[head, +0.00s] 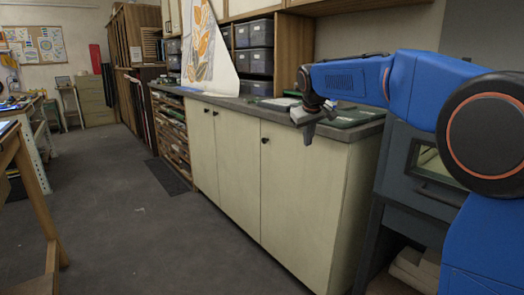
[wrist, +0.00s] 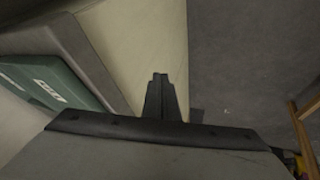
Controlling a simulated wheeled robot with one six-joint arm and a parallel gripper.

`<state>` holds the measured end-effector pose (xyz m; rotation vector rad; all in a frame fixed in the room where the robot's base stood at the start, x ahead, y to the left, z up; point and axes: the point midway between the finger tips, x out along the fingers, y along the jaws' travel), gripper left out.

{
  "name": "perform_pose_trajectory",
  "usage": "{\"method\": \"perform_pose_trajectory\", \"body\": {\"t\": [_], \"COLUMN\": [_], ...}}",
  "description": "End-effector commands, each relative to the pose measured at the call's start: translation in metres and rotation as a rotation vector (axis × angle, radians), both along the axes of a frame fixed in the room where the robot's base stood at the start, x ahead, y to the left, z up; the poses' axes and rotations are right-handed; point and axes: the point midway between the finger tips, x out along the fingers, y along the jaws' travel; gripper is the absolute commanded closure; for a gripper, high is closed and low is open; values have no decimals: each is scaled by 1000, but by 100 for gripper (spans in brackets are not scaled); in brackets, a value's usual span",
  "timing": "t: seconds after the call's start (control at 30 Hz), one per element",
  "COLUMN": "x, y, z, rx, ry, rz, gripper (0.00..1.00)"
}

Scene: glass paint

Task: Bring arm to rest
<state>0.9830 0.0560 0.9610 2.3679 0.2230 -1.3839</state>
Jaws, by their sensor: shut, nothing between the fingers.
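My blue arm (head: 345,80) reaches in from the right in the head view, bent at the elbow. My gripper (head: 309,132) hangs at its end, in front of the counter's front edge and pointing down. In the wrist view, my gripper (wrist: 161,95) shows its fingers together with nothing between them. The cream cabinet front and the floor lie beyond the fingers there.
The grey counter (head: 222,101) runs along the cream cabinets (head: 295,185). A green mat or case (wrist: 55,82) lies on the counter close by. A dark grey cabinet (head: 425,160) stands at the right. The grey floor (head: 130,225) is mostly open.

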Motion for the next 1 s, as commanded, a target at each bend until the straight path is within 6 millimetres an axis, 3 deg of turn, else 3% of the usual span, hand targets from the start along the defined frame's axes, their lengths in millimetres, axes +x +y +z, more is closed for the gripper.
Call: {"method": "perform_pose_trajectory", "body": {"t": [0.03, 0.27, 0.47, 0.77, 1.0], "x": [-20, -102, -176, -287, -372], "y": [-10, -46, -72, -101, -116], "z": [2, -3, -18, -58, -104], "rx": [8, 46, 80, 130, 171], "ry": [2, 20, 35, 58, 72], "rz": [-12, -67, -115, -188, -248], "gripper": [100, 100, 100, 100, 100]}}
